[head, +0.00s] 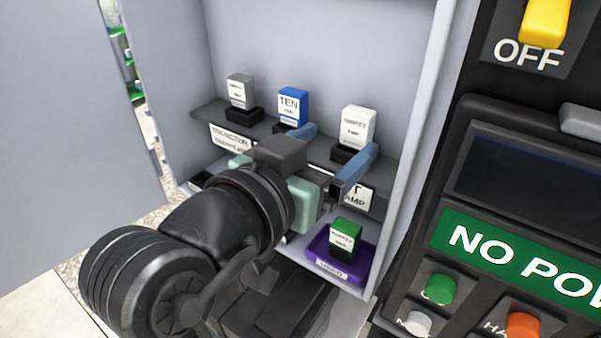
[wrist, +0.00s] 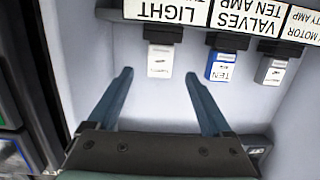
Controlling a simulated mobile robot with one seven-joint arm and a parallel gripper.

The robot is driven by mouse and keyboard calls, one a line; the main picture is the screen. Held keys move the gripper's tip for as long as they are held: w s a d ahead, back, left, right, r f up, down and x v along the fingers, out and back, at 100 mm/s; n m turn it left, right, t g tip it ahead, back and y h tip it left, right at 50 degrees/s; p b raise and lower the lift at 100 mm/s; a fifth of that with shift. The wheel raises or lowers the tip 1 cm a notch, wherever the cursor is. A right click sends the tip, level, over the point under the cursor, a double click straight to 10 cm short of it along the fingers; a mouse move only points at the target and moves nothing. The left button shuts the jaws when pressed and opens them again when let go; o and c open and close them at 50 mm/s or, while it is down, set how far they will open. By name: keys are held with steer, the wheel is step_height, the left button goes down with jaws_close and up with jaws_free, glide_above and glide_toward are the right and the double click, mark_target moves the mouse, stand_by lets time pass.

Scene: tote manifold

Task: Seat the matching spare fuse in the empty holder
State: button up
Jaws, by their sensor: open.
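In the head view, a grey fuse (head: 240,90), a blue fuse marked TEN (head: 293,105) and a white fuse (head: 357,126) stand upright in black holders on a dark shelf. They also show upside down in the wrist view: white (wrist: 160,60), blue (wrist: 224,66) and grey (wrist: 271,70). A green fuse (head: 345,238) stands in a purple tray (head: 322,262) at the lower right; its lettering is too small to read. My gripper (head: 338,143) is open and empty, before the shelf near the blue and white fuses. I cannot make out an empty holder; my arm hides part of the shelf.
The shelf front carries labels, including LIGHT (wrist: 165,11) and VALVES TEN AMP (wrist: 246,20). Cabinet walls close in on both sides, with an open door (head: 65,130) at left. A control panel reading NO PO... (head: 520,255) stands at right. Space above the fuses is clear.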

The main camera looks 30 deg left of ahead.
steer(key=s+r+b, duration=0.1)
steer(key=s+b, duration=0.6)
steer(key=b, duration=0.2)
steer(key=shift+s, duration=0.4)
steer(key=shift+s, duration=0.1)
